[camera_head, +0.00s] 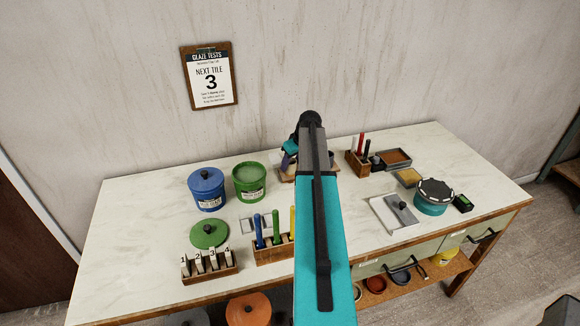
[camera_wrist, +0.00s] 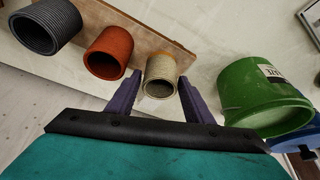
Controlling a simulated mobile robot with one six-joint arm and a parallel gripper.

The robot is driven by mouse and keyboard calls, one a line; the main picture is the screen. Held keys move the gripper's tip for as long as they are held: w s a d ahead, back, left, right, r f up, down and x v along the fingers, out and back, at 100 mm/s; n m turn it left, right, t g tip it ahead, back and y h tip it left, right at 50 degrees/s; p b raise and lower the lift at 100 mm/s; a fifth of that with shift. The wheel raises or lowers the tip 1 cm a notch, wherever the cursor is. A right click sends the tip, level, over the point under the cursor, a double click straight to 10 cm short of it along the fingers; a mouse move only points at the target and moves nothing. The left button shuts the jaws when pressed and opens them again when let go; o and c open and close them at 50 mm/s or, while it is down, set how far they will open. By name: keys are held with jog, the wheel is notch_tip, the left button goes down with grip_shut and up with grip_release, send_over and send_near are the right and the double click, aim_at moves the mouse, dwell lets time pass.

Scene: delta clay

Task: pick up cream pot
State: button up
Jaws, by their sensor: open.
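The cream pot (camera_wrist: 161,66) shows in the wrist view as a small ribbed cylinder with a dark open mouth, at the end of a row of small pots on a wooden board (camera_wrist: 120,20). My gripper (camera_wrist: 159,76) is open, with one purple finger to each side of the cream pot. The pot's mouth lies between the fingers in the picture; I cannot tell whether either finger touches it. In the head view my arm and gripper hide the cream pot, and only part of the board (camera_head: 286,179) shows.
An orange pot (camera_wrist: 107,50) is close beside the left finger, with a grey ribbed pot (camera_wrist: 45,27) beyond it. A large green bucket (camera_wrist: 262,95) is near the right finger, and a blue lidded pot (camera_head: 207,188) stands left of it. Tool racks stand on the pale worktop (camera_head: 140,215).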

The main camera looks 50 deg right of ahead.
jog(key=shift+x, duration=0.8)
jog(key=shift+c, duration=0.4)
jog(key=c, duration=0.8)
